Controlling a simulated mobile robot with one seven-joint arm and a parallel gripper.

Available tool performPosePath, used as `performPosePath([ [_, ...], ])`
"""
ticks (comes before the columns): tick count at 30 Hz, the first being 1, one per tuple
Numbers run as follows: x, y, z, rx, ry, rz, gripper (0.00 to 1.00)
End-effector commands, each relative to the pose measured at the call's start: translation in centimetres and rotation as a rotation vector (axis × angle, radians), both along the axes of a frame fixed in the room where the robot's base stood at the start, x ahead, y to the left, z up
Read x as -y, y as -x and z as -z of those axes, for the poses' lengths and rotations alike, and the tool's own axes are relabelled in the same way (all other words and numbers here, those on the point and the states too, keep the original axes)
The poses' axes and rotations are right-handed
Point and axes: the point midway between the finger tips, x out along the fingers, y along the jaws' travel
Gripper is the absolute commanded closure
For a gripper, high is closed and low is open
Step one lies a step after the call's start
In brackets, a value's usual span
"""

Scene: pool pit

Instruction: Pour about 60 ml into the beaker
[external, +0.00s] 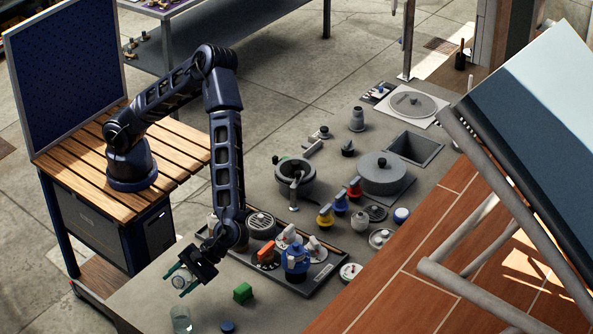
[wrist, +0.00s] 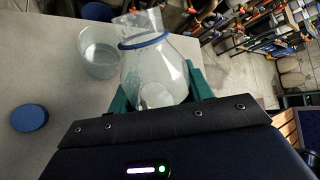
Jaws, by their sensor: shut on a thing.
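My gripper (external: 178,281) has its green fingers shut on a clear flask with a blue neck ring (wrist: 152,82), held above the front left corner of the counter. In the wrist view the flask's mouth points away from my gripper, its neck just right of the beaker. The flask's liquid level and exact tilt are hard to tell. The clear beaker (external: 181,321) stands on the counter below my gripper; it also shows in the wrist view (wrist: 100,60). I cannot make out how much liquid is in it.
A blue round cap (external: 228,327) lies right of the beaker; it also shows in the wrist view (wrist: 29,118). A green block (external: 243,292) sits behind it. A dark tray (external: 318,278) with valves and fittings stands to the right. The counter around the beaker is mostly clear.

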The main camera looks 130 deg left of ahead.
Motion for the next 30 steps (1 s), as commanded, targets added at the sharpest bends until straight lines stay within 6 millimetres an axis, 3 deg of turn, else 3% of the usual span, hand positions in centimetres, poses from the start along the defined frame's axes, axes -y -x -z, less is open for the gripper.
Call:
performPosePath([
  [2,0.1,0.0,-1.0,0.016,0.025,0.000,0.76],
  [17,0.9,-0.6,-1.6,0.169,0.281,-0.001,0.76],
  [30,0.1,-0.1,-0.5,0.289,0.482,0.001,0.76],
])
